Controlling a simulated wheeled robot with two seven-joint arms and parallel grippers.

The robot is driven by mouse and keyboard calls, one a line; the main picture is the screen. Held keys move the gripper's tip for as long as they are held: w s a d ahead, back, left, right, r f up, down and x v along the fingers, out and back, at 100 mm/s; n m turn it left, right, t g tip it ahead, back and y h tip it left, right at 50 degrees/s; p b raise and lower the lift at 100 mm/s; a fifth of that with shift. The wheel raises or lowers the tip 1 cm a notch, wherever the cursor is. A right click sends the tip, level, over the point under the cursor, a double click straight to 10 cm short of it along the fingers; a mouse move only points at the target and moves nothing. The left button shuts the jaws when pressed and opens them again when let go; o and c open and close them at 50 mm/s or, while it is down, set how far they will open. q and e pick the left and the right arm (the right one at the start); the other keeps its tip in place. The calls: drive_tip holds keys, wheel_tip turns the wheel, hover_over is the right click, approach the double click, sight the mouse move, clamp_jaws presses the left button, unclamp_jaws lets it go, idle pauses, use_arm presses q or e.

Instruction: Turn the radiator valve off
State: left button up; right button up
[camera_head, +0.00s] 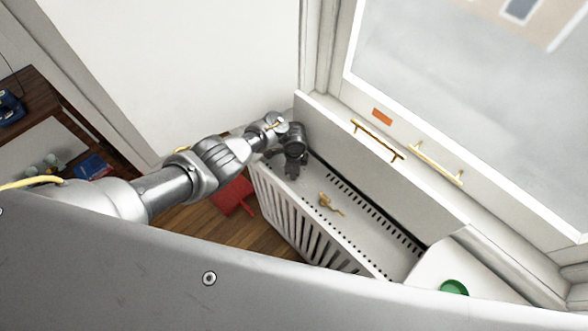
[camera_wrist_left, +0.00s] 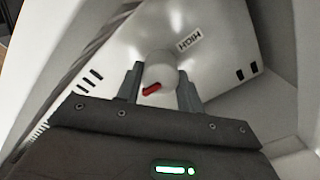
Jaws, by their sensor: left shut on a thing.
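The white radiator (camera_head: 310,222) has a slatted front and a slotted top, and stands below the window. The radiator valve is a round white knob (camera_wrist_left: 158,66) with a red pointer (camera_wrist_left: 151,89), in the left wrist view. A "HIGH" label (camera_wrist_left: 190,39) is beside the knob, up and to the right. The red pointer is at the knob's near side, tilted. My left gripper (camera_head: 292,168) reaches down at the radiator's far left end. Its fingers (camera_wrist_left: 160,84) are shut on the knob, one on each side. The knob is hidden in the head view. My right gripper is out of view.
A small gold object (camera_head: 330,205) lies on the radiator top. Brass handles (camera_head: 378,140) are on the window frame above. A red object (camera_head: 235,195) is on the wooden floor. A green round object (camera_head: 453,287) is at lower right. A wooden shelf (camera_head: 40,95) stands at left.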

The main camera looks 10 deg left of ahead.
use_arm(q)
drive_tip(key=shift+m, duration=0.3)
drive_tip(key=o, duration=1)
wheel_tip(320, 180, up, 11)
drive_tip(key=p, duration=0.4)
drive_tip(key=shift+f, duration=0.1)
